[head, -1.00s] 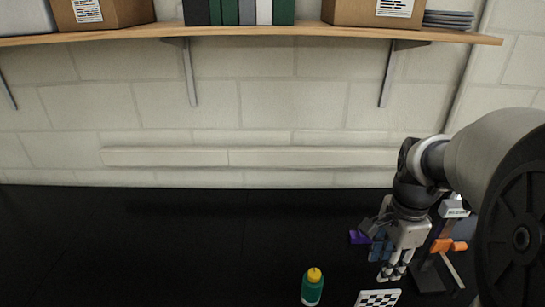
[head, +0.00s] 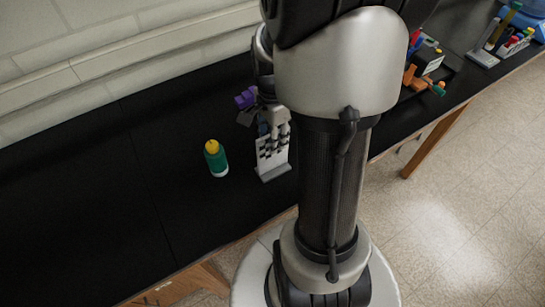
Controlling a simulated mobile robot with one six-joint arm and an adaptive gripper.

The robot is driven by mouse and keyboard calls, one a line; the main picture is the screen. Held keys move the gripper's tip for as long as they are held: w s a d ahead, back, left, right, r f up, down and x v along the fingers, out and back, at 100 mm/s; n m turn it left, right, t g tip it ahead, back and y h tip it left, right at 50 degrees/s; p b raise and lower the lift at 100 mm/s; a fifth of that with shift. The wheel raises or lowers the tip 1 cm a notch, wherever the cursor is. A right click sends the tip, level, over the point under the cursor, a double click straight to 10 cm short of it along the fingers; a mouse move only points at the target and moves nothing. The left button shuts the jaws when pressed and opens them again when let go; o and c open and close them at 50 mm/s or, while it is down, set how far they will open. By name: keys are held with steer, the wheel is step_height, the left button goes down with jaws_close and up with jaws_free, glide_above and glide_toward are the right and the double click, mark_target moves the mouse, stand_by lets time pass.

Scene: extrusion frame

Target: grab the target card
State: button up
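The target card is a white upright plate with a black-and-white checker pattern (head: 276,165). It stands in a small grey base on the black table, right of the bottle. My gripper (head: 270,144) is at the upper part of the card, and its fingers overlap the pattern in the picture. I cannot tell whether the fingers touch the card or how far apart they are. My own arm hides part of the area to the right of the card.
A green bottle with a yellow cap (head: 216,158) stands left of the card. A purple object (head: 246,98) lies behind my gripper. Orange clamp-like items (head: 424,82) and a pen holder (head: 511,44) are at the right. The table's left part is clear.

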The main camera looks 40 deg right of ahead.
step_height(320, 180, down, 4)
steer(key=shift+d+r+b, duration=0.1)
steer(key=shift+d+b, duration=0.05)
steer(key=shift+b, duration=0.3)
steer(key=shift+c, duration=0.4)
jaws_close()
